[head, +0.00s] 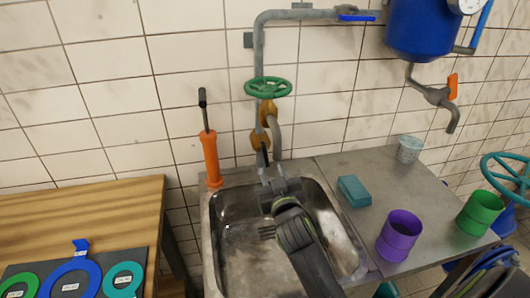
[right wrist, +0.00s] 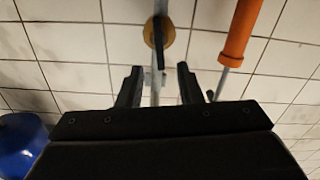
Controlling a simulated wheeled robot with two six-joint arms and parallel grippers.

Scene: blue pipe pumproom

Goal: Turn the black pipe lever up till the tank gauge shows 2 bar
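A short black lever (head: 262,156) hangs below the brass valve (head: 259,138) on the wall pipe, above the sink's back edge. My right gripper (head: 271,174) is just below the lever, over the sink. In the right wrist view its two black fingers (right wrist: 159,72) stand apart. A thin pipe or lever end shows between them, below the brass valve (right wrist: 153,32); I cannot tell whether they touch it. The tank gauge (head: 467,4) is cut off by the top edge and its reading is not legible. My left gripper is not in view.
A green handwheel (head: 268,87) sits above the valve. An orange pump (head: 210,156) stands left of the sink (head: 345,250). A teal sponge (head: 354,191), purple cup (head: 399,235) and green cup (head: 480,212) stand right of it. The blue tank (head: 420,30) has an orange-handled tap (head: 452,87).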

